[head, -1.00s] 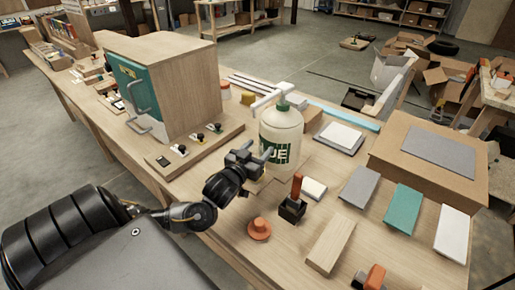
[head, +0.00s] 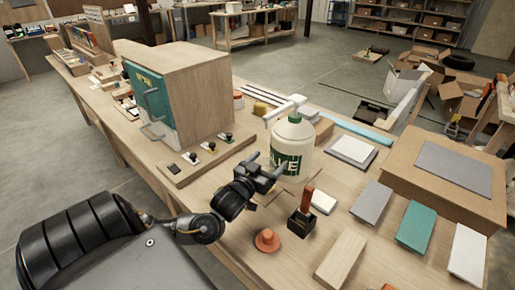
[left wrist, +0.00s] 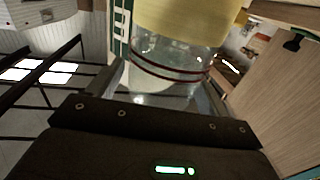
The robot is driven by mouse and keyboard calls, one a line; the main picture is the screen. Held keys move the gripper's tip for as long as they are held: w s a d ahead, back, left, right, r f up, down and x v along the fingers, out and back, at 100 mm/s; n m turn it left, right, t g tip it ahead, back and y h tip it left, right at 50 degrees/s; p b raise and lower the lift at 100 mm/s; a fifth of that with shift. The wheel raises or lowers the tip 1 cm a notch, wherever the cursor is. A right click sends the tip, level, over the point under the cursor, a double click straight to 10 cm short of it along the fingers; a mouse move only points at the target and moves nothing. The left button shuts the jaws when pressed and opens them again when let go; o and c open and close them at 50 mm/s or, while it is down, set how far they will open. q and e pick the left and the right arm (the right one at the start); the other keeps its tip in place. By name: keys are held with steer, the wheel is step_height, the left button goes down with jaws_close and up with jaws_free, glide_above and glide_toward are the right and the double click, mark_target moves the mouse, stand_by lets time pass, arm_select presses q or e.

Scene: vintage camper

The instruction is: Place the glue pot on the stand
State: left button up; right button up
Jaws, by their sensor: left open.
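The glue pot (head: 291,148) is a cream bottle with a green label and a white pump-like top, upright on the workbench. My left gripper (head: 264,168) is open at the pot's lower left side, its fingers pointing at it. In the left wrist view the pot's yellowish body (left wrist: 190,22) and clear, red-ringed lower part fill the space ahead of the open fingers (left wrist: 163,95). I cannot tell whether the fingers touch it. A thin wooden piece (head: 262,197) shows near the pot's base; I cannot tell whether it is the stand. My right gripper is out of view.
A wooden cabinet (head: 205,85) with a teal door stands left of the pot. An orange knob-like piece (head: 267,240), an orange-handled black block (head: 301,222) and a wood block (head: 340,258) lie in front. Coloured slabs and a cardboard box (head: 440,185) are at right.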

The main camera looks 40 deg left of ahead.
arm_select(q)
steer(key=s+d+b, duration=0.2)
steer(key=s, duration=0.9)
steer(key=shift+s, duration=0.1)
